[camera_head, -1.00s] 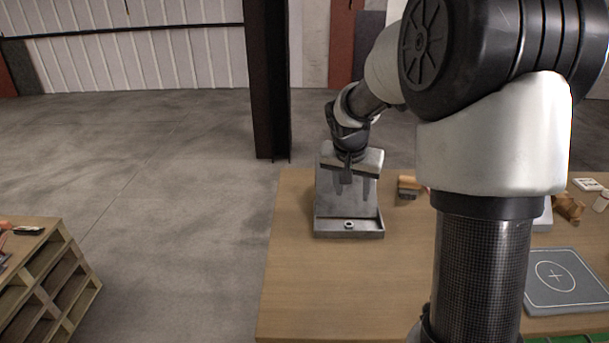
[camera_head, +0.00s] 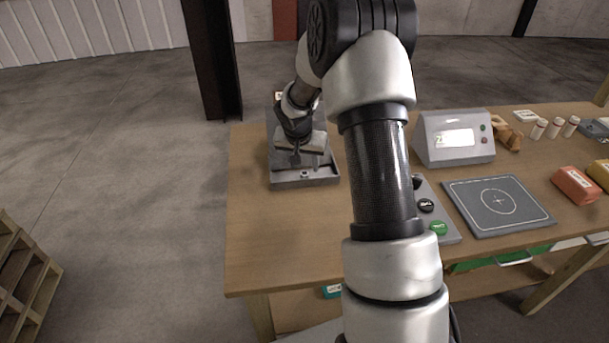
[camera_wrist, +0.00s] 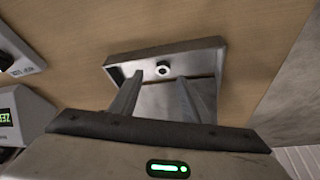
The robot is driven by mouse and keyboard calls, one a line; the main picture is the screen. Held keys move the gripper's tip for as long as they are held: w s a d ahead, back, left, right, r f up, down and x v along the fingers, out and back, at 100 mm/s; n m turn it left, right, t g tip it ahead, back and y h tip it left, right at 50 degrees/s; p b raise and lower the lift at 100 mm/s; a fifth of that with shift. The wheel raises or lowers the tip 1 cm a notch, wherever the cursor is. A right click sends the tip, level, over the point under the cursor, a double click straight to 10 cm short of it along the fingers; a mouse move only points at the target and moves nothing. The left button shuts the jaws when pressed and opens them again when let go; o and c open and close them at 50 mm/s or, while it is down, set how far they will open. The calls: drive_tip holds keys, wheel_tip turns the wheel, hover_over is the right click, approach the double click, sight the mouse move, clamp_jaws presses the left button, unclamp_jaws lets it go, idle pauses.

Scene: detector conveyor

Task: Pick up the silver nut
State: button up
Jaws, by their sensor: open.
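The silver nut (camera_head: 304,174) is a small ring with a dark hole, resting in the shallow grey metal tray (camera_head: 290,184) at the left end of the table. In the wrist view the nut (camera_wrist: 162,69) lies near the middle of the tray (camera_wrist: 216,56), beyond my fingertips. My gripper (camera_head: 302,160) is above the tray, a little behind the nut. In the wrist view my gripper (camera_wrist: 158,80) has its two fingers spread apart with nothing between them, pointing toward the tray.
A grey display box (camera_head: 453,137) and a button panel (camera_head: 433,210) stand right of my arm. A dark pad with a circle (camera_head: 497,204) lies farther right, near a red box (camera_head: 575,186). The wooden table (camera_head: 262,235) is bare in front of the tray.

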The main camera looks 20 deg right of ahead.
sight(305, 172)
drive_tip(key=x, duration=0.4)
drive_tip(key=shift+w+f, duration=0.25)
drive_tip(key=shift+w, duration=0.15)
clamp_jaws()
